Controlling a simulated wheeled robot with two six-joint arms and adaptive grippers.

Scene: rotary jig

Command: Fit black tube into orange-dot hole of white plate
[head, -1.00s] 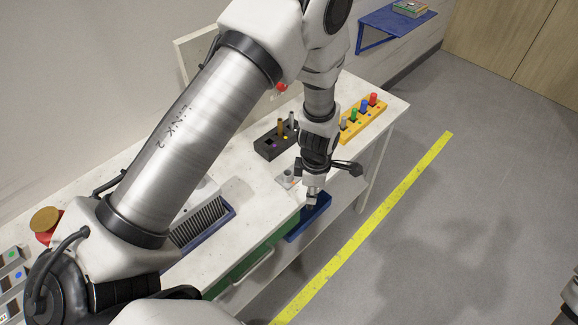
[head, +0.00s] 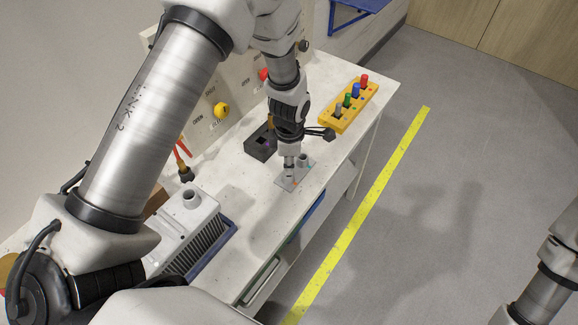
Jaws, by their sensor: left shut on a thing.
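My left gripper (head: 290,174) points down over the white plate (head: 283,185), which lies near the front edge of the table. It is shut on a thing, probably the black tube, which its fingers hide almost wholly. I cannot tell whether the tube's lower end is above the plate or in a hole. A short grey cylinder (head: 304,160) stands on the plate just right of the fingers. A small orange mark (head: 296,183) shows on the plate near the fingertips, partly hidden. My right gripper is out of view.
A black block (head: 258,146) with holes stands behind the gripper. A yellow rack (head: 338,121) with coloured pegs is at the far right. A grey-white finned housing (head: 181,228) stands at left. A panel with red and yellow buttons (head: 221,111) rises behind. Bare table lies in front.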

